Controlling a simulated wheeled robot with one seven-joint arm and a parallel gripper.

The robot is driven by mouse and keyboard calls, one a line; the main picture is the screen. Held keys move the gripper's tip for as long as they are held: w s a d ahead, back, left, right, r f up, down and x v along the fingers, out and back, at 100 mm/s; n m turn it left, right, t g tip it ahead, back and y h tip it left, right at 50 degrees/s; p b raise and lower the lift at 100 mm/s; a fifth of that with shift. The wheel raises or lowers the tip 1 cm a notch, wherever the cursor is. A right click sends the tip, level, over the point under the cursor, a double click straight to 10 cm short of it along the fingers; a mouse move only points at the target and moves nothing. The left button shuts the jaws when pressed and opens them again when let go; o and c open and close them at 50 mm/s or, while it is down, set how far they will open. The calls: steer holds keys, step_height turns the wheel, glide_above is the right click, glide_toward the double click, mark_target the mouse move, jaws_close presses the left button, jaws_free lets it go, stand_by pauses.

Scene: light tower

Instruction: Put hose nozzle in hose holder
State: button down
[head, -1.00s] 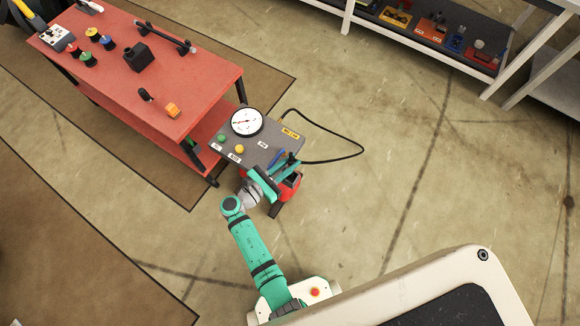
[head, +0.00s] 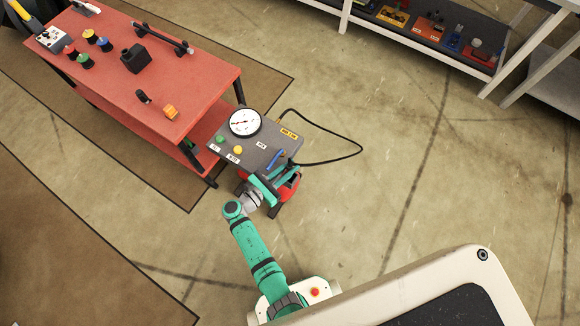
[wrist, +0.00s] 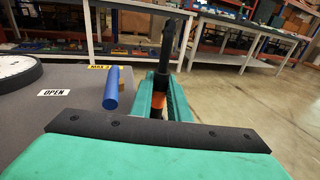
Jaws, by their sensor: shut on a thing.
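My gripper (head: 283,177) is at the near right edge of the grey panel, low beside it. In the wrist view its teal fingers (wrist: 162,92) are shut on the hose nozzle (wrist: 158,103), an orange and black piece standing roughly upright between them. A black hose (head: 360,146) loops out from the panel's far right side and back toward the gripper. A blue cylinder (head: 275,159) sits on the panel just left of the fingers; it also shows in the wrist view (wrist: 111,88). I cannot clearly make out the hose holder.
The grey panel (head: 262,144) carries a round white gauge (head: 244,122), green and yellow knobs and labels. A red-topped cart (head: 190,80) with several items stands at the left. White shelving is at the far right.

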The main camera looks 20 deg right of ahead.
steer(key=c, duration=2)
jaws_free()
steer(key=shift+a, duration=0.1)
